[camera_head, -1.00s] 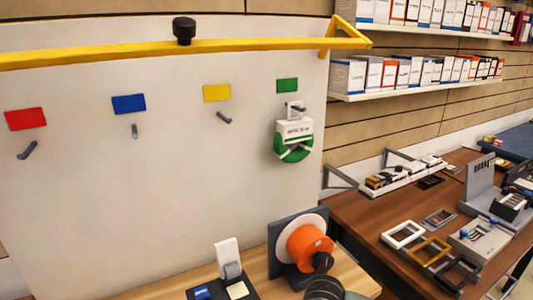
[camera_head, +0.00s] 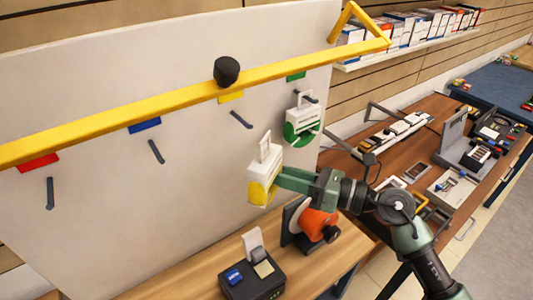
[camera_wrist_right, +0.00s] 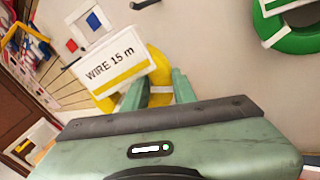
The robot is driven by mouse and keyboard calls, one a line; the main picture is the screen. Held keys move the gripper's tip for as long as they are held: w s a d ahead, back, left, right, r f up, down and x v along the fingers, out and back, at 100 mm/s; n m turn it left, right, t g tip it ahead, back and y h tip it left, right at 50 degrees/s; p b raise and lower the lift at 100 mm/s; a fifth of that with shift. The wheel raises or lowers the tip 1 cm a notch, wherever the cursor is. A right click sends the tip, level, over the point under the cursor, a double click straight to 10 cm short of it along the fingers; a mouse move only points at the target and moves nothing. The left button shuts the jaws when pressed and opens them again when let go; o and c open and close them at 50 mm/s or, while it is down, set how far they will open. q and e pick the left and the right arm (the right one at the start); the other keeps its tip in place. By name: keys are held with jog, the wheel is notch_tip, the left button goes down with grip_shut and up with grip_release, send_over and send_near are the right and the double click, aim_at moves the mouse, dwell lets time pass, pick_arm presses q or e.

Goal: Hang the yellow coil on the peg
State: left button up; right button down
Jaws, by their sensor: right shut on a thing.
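The yellow coil (camera_head: 258,192) with its white card is held in front of the white board by my right gripper (camera_head: 282,180), coming from the right. The card has a hanging tab on top. In the right wrist view, the card reads "WIRE 15 m" and the coil (camera_wrist_right: 158,72) sits between the fingers of my right gripper (camera_wrist_right: 158,92). The peg (camera_head: 241,120) under the yellow tag (camera_head: 231,97) is bare, above and left of the coil. The coil is apart from it. My left gripper is out of view.
A green coil (camera_head: 303,133) hangs on the peg to the right. Bare pegs stand under the blue tag (camera_head: 145,126) and red tag (camera_head: 38,163). A yellow rail (camera_head: 130,112) crosses in front of the board. An orange spool (camera_head: 317,224) stands on the bench below.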

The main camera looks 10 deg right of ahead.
jog(key=shift+w+d+r+t, duration=0.2)
jog(key=shift+d+r+t, duration=0.1)
jog(key=shift+w+d, duration=0.2)
jog(key=shift+d, duration=0.15)
jog(key=shift+w+a+f, duration=0.1)
jog(key=shift+w+a, duration=0.45)
jog(key=shift+w, duration=0.25)
jog(key=shift+w+a+f, duration=0.1)
jog(key=shift+w+a, duration=0.35)
jog(key=shift+w, duration=0.7)
jog(key=shift+w+a+f, duration=0.1)
jog(key=shift+w+a, duration=0.4)
jog(key=shift+w, duration=0.65)
jog(key=shift+w+a+f, duration=0.1)
jog(key=shift+w+a, duration=0.35)
jog(key=shift+w, duration=0.7)
jog(key=shift+w+a+f+b, duration=0.15)
jog(key=shift+w+f+b, duration=0.2)
jog(key=shift+b, duration=0.35)
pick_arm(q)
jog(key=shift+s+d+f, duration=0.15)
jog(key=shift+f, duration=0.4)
